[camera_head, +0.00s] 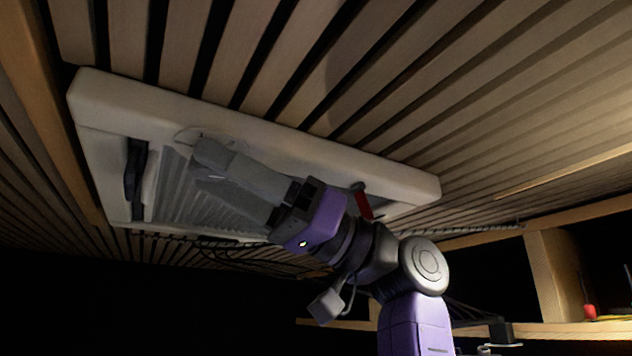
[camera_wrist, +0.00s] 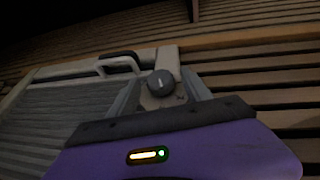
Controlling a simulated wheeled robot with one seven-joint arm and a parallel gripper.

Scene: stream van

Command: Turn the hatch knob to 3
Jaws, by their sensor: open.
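The hatch knob (camera_wrist: 161,83) is a small dark round knob with a pale pointer line, seen in the wrist view on the pale hatch frame (camera_wrist: 172,60). The line is near upright in that view; the dial numbers cannot be read. My gripper (camera_wrist: 162,78) is open, with one finger on each side of the knob in that view; I cannot tell whether they touch it. In the head view my gripper (camera_head: 208,152) reaches up to the ceiling hatch frame (camera_head: 95,100), over a pale round plate, and the knob is hidden there.
A black handle (camera_head: 135,180) is at the hatch's left end. It also shows in the wrist view (camera_wrist: 122,56). A red part (camera_head: 362,202) sits near the frame's right end. Wooden ceiling slats surround the hatch. A wooden shelf (camera_head: 560,328) is at lower right.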

